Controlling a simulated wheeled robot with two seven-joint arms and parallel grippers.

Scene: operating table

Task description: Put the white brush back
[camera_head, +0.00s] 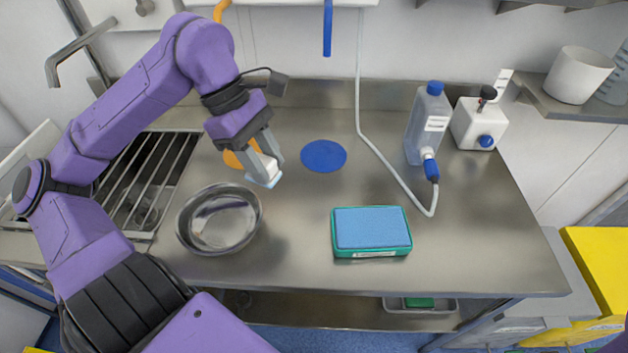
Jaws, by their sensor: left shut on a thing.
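My left gripper (265,150) reaches in from the left and is shut on the white brush (264,172). The brush is a small white block with a pale blue lower edge, partly covered by the fingers. It is above the steel table, right of the metal bowl (219,222) and left of a flat blue disc (323,156). I cannot tell whether it touches the table. An orange disc (232,160) shows partly behind the gripper. My right gripper is not in view.
A green-and-blue sponge box (371,232) lies at the front centre. A bottle (428,124), a white canister (478,124) and a hose (398,180) stand or lie at the right. A sink grate (150,175) is at the left. The table's right front is clear.

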